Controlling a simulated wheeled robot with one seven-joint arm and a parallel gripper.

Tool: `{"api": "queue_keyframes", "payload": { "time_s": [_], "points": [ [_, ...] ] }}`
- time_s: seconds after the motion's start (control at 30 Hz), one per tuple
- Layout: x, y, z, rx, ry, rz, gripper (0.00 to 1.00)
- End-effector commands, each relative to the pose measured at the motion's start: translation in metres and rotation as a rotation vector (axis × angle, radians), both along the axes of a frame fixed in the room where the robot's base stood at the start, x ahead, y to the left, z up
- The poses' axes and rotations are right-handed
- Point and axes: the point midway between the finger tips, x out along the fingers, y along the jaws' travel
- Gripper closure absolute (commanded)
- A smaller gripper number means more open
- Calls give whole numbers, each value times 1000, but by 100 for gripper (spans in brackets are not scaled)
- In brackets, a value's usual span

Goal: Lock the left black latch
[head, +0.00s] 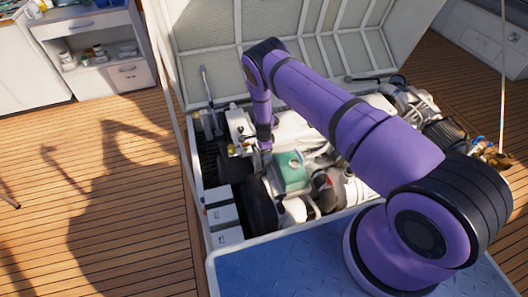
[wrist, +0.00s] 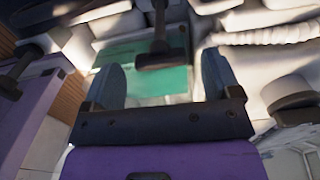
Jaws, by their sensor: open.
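In the wrist view, my gripper (wrist: 161,68) is open, with its two blue-grey fingers apart. A black T-shaped part that looks like a latch (wrist: 162,57) shows between and just beyond the fingers, in front of a green surface (wrist: 150,82). Whether the fingers touch it cannot be told. A similar black part (wrist: 10,85) shows at the left edge of the wrist view. I cannot tell for sure which one is the left latch. In the head view, my gripper (head: 262,147) points down into the engine hatch beside the green box (head: 290,172); the latches are not clear there.
White and dark engine parts (head: 345,185) crowd the hatch around my gripper. The raised hatch lid (head: 215,55) stands behind. A blue ribbed plate (head: 290,265) lies in front. Open wooden deck (head: 100,200) lies left.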

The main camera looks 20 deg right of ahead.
Motion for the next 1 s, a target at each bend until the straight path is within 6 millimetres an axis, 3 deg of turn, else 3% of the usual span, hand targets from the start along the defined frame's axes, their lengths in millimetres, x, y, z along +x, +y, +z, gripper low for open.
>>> {"api": "queue_keyframes", "payload": {
  "time_s": [0.3, 0.5, 0.7, 1.0],
  "points": [
    [2, 1, 57, 1, -3, 0, 17],
    [1, 1, 84, 1, -2, 0, 17],
    [0, 1, 96, 1, -1, 0, 17],
    [0, 0, 96, 1, -1, 0, 17]
  ]
}}
